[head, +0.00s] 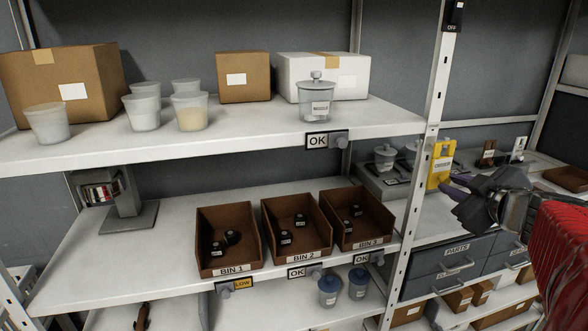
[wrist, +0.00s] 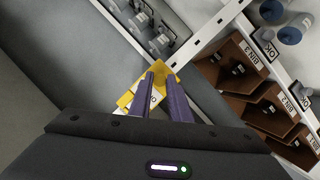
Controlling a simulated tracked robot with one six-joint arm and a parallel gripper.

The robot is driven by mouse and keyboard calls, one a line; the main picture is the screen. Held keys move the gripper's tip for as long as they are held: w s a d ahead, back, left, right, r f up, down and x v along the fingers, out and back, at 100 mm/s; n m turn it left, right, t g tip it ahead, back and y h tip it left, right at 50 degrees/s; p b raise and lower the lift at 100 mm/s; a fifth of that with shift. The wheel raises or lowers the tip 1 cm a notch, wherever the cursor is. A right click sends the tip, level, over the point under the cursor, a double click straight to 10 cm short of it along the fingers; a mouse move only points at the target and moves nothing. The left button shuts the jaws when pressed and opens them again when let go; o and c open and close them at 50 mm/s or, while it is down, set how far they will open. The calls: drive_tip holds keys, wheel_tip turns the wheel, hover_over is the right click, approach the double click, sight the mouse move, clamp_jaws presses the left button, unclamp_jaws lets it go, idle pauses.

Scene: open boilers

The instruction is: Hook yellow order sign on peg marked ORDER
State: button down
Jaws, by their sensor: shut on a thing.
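My gripper (head: 452,184) is at the right in the head view, with its purple fingers shut on the yellow sign (head: 440,152). The sign hangs upright in the air near the white shelf post, with a white label whose small text I cannot read surely. In the wrist view the fingers (wrist: 164,82) pinch the yellow sign (wrist: 162,68), which looks tilted in that picture. The fingers cover part of it. I cannot make out a peg marked ORDER in either view.
The white shelf post (head: 411,200) stands just left of the sign. Brown bins (head: 228,241) line the middle shelf, with OK and LOW tags and grey knobs along its edge. Grey drawers (head: 463,254) lie below my gripper. Lidded jars (head: 385,157) stand behind the post.

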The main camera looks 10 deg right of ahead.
drive_tip(key=shift+w+f, duration=0.1)
drive_tip(key=shift+w, duration=1)
drive_tip(key=shift+w+f, duration=0.4)
drive_tip(key=shift+w, duration=0.15)
drive_tip(key=c, duration=1.6)
unclamp_jaws()
drive_tip(key=shift+o, duration=0.2)
